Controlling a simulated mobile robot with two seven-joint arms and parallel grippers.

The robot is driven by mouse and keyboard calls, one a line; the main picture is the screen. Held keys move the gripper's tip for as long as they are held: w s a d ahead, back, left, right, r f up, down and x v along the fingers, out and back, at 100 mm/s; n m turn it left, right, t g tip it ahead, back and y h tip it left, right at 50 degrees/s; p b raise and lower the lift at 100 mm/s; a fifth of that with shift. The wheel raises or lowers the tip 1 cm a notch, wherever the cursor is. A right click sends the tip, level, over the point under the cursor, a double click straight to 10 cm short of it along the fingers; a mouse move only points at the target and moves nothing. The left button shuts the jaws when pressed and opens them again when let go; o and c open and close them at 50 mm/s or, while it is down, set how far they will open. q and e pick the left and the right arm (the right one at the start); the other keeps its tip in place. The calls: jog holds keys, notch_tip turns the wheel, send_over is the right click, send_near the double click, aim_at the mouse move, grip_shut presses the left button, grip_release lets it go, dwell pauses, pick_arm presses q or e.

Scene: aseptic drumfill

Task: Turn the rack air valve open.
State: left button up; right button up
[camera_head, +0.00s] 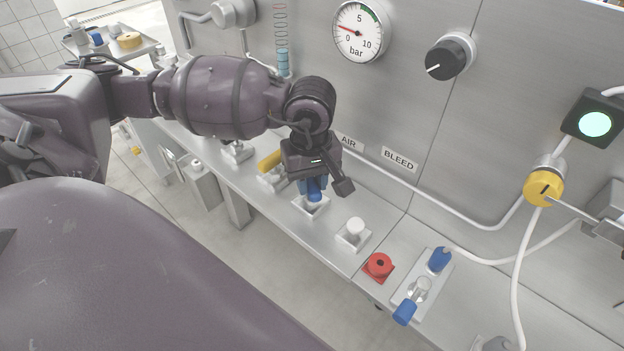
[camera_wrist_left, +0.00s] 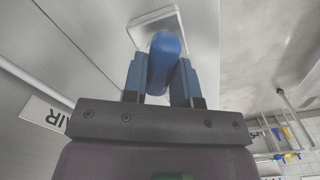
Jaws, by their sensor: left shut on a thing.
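The rack air valve's blue handle (camera_head: 315,190) stands on a white square base on the shelf, below the AIR label (camera_head: 349,142). My left gripper (camera_head: 314,184) comes down from above and is shut on the blue handle. In the left wrist view the same handle (camera_wrist_left: 165,60) lies between the two blue fingers of my left gripper (camera_wrist_left: 160,80), above a pale base plate. My fingers hide part of the handle in the head view. My right gripper is not in view.
A yellow handle (camera_head: 269,161) is left of the air valve. A white knob (camera_head: 354,228), a red fitting (camera_head: 378,266) and a plate with blue handles (camera_head: 420,289) are right of it. A gauge (camera_head: 358,31) and black dial (camera_head: 449,57) sit on the panel behind.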

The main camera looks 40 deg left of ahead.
aim_at(311, 182)
pick_arm(q)
jog(key=n, duration=0.5)
jog(key=shift+n, duration=0.7)
jog(key=o, duration=0.9)
jog(key=shift+r, duration=0.1)
notch_tip(311, 182, up, 11)
jog(key=shift+f+p, duration=0.15)
jog(key=shift+p, duration=0.3)
